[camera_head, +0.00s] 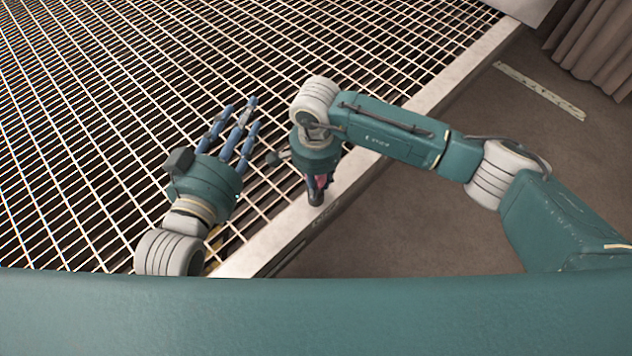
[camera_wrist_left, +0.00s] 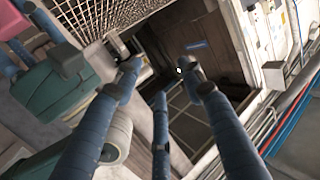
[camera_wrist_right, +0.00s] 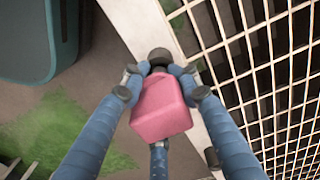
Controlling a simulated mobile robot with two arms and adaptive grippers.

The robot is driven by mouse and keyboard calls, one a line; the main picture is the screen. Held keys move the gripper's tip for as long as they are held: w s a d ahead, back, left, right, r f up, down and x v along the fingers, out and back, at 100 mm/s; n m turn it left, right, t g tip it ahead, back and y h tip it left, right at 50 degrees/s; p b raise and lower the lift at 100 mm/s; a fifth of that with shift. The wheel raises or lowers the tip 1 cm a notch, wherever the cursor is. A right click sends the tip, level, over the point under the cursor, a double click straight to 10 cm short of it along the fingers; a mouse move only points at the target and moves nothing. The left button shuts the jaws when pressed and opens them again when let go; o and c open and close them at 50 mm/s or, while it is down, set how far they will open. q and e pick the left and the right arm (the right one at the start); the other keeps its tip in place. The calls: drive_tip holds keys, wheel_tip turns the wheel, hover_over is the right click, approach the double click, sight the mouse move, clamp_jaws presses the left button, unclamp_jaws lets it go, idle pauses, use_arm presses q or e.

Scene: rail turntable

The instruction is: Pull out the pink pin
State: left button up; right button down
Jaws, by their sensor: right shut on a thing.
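The pink pin (camera_wrist_right: 160,108) shows as a pink block in the middle of the right wrist view, with a dark round end (camera_wrist_right: 160,57) beyond it. My right gripper (camera_wrist_right: 158,76) is shut on it, its blue fingers around the block. In the head view my right gripper (camera_head: 317,188) points down beside the pale beam, and only a little pink shows between its fingers. I cannot tell whether the pin sits in a hole. The pink block also shows at the upper left of the left wrist view (camera_wrist_left: 14,18). My left gripper (camera_head: 233,130) is open and empty above the grating, fingers spread.
A metal grating (camera_head: 90,110) fills the left of the head view, edged by a pale beam (camera_head: 455,85). Brown floor (camera_head: 430,225) lies to the right, with a pale strip (camera_head: 540,92) and a curtain (camera_head: 598,45). Pipes and cables (camera_wrist_left: 290,115) run at the right of the left wrist view.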

drive_tip(key=shift+r, duration=0.45)
drive_tip(key=shift+r+p, duration=0.5)
drive_tip(key=shift+r, duration=0.05)
drive_tip(key=shift+r+p, duration=0.4)
drive_tip(key=shift+r, duration=0.3)
use_arm(q)
drive_tip(key=s+a+f+g+y, duration=0.1)
drive_tip(key=s+f+g, duration=0.3)
drive_tip(key=f, duration=0.5)
drive_tip(key=shift+s+a+f+g+y, duration=0.25)
drive_tip(key=shift+a+g, duration=0.25)
drive_tip(key=shift+a, duration=0.25)
use_arm(e)
drive_tip(key=shift+r, duration=0.1)
